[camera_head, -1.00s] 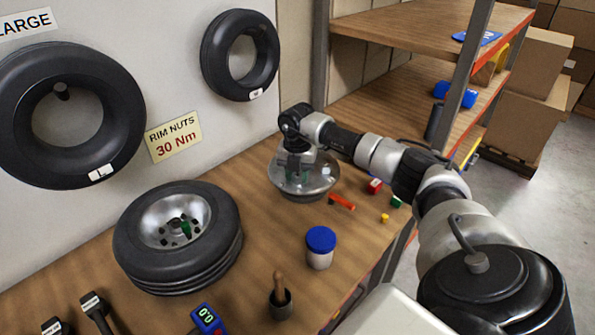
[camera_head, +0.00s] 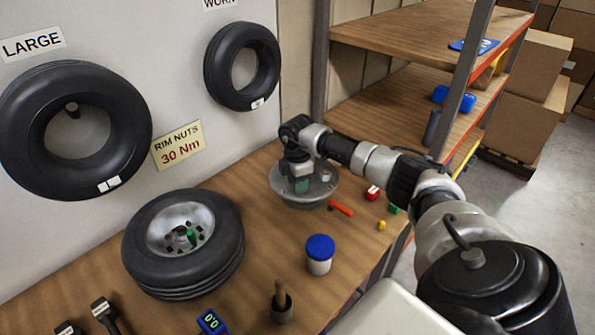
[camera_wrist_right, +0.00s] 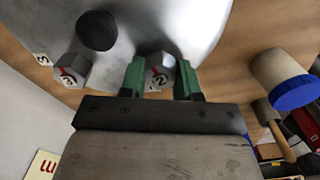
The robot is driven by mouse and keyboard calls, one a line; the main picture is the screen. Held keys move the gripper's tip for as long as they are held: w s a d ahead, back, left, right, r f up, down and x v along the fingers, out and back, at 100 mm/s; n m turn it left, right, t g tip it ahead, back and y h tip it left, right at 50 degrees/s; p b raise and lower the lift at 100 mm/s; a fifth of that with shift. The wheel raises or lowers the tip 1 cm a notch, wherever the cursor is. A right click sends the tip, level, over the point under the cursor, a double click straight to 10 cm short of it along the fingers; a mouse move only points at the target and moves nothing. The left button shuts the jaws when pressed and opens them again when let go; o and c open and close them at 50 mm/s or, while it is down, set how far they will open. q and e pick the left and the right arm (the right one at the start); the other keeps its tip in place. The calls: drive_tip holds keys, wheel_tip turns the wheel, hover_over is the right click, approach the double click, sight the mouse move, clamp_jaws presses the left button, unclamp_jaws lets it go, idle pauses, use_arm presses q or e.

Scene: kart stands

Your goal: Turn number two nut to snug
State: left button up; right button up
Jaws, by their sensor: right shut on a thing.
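The number two nut (camera_wrist_right: 158,70) is a grey hex nut with a red mark and a "2" on its face, on the shiny metal rim (camera_wrist_right: 200,18). My right gripper (camera_wrist_right: 159,80) has its green fingers on either side of this nut and is shut on it. In the head view my right gripper (camera_head: 299,184) is over the round metal rim (camera_head: 327,192) at the back of the bench; the nut is hidden there. The number three nut (camera_wrist_right: 71,72), also red-marked, sits to the left in the wrist view. My left gripper is not in view.
A dark round knob (camera_wrist_right: 97,30) stands near the nuts. A red tool (camera_head: 341,208) lies beside the rim. A sign reads "RIM NUTS 30 Nm" (camera_head: 178,145).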

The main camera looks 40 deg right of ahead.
drive_tip(key=m+p, duration=0.1)
drive_tip(key=m, duration=0.1)
drive_tip(key=m+p, duration=0.1)
drive_tip(key=m, duration=0.1)
drive_tip(key=shift+d+r+m, duration=0.1)
drive_tip(key=shift+r+m, duration=0.1)
drive_tip(key=shift+m, duration=0.2)
drive_tip(key=shift+w, duration=0.1)
drive_tip(key=o, duration=0.9)
drive_tip(key=shift+f, duration=0.15)
wheel_tip(320, 180, up, 11)
drive_tip(key=shift+f+b, duration=0.1)
drive_tip(key=shift+b, duration=1.1)
